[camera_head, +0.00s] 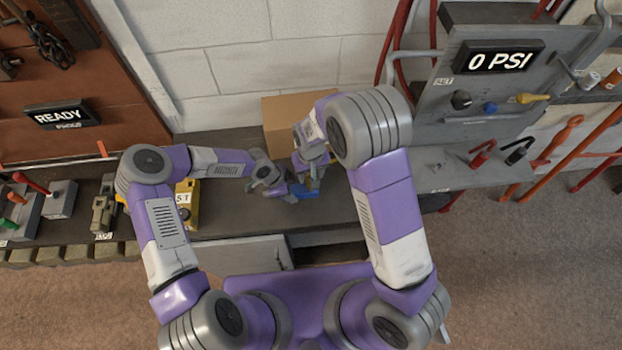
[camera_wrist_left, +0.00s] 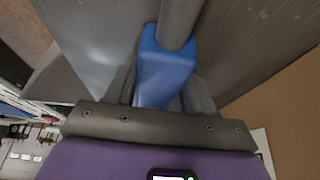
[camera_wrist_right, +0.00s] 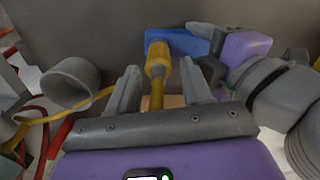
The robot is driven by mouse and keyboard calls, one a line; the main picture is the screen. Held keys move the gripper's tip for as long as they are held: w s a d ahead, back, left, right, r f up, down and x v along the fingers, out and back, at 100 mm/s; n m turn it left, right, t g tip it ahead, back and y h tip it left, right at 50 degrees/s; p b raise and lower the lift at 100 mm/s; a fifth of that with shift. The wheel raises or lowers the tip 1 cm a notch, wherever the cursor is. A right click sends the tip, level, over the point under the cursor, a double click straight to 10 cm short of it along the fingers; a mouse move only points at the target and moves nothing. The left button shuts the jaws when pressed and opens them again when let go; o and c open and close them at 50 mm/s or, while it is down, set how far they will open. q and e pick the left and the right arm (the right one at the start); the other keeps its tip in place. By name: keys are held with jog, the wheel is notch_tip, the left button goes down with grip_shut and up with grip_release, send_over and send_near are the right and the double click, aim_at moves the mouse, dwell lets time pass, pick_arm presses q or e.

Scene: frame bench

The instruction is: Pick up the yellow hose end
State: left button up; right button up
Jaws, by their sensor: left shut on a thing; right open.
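The yellow hose end (camera_wrist_right: 157,60) shows in the right wrist view as a ribbed fitting with a thinner yellow stem running down between my right fingers. My right gripper (camera_wrist_right: 160,76) is open, with one finger on each side of the stem; I cannot tell whether either touches it. My left gripper (camera_wrist_left: 162,88) is shut on a blue block (camera_wrist_left: 166,62), which also shows in the head view (camera_head: 305,191). In the right wrist view the blue block (camera_wrist_right: 188,42) lies right beside the fitting's tip.
A cardboard box (camera_head: 285,125) stands behind my grippers. A yellow unit (camera_head: 188,205) sits left on the bench. The right panel (camera_head: 480,108) carries a 0 PSI display and coloured fittings. A grey cup-like part (camera_wrist_right: 72,84) and a yellow hose (camera_wrist_right: 70,115) lie left of my right gripper.

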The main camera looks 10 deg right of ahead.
jog(key=f, duration=0.6)
jog(key=shift+w+f, duration=0.25)
jog(key=shift+w, duration=0.15)
jog(key=shift+d, duration=0.1)
grip_shut()
jog(key=shift+r, duration=7.55)
pick_arm(q)
jog(key=o, duration=1.4)
